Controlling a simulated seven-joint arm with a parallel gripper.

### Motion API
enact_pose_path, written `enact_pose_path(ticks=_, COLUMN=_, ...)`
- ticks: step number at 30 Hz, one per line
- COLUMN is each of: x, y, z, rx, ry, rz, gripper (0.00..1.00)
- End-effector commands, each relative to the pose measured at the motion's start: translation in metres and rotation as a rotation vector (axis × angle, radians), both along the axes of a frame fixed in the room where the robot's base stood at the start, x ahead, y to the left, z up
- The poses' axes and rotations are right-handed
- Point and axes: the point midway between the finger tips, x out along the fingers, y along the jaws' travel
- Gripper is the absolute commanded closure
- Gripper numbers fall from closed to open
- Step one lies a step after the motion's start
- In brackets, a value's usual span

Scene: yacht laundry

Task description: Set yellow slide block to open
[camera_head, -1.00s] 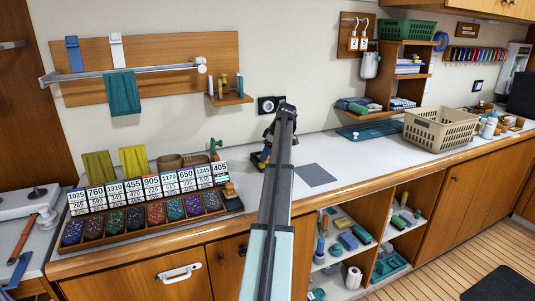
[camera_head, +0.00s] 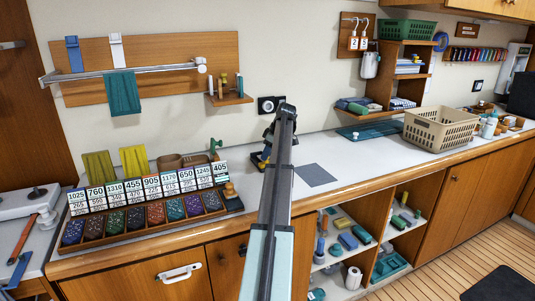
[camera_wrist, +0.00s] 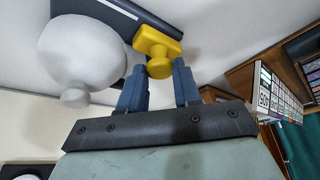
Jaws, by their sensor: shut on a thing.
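The yellow slide block (camera_wrist: 157,40) shows in the wrist view, with a rounded knob facing my gripper. It sits beside a dark strip with a thin white line (camera_wrist: 118,12). My gripper (camera_wrist: 159,74) has its two blue fingers on either side of the yellow knob and is shut on it. In the head view my arm covers most of the block's place; a small yellow patch (camera_head: 257,157) beside the arm may be part of it. The block's exact position along its travel cannot be told.
A large white rounded object (camera_wrist: 78,52) stands close to the block in the wrist view. In the head view a rack of number cards and coloured pieces (camera_head: 150,217) is left of my arm. A grey mat (camera_head: 315,175) and clear counter lie to the right.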

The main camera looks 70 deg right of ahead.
Motion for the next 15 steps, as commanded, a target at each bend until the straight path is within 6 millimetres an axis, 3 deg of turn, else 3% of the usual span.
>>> enact_pose_path(ticks=8, x=-0.005, y=0.006, z=0.000, rx=-0.001, ry=0.000, rz=-0.001, gripper=1.00)
enact_pose_path(ticks=15, x=-0.038, y=0.040, z=0.000, rx=0.000, ry=0.000, rz=-0.002, gripper=1.00)
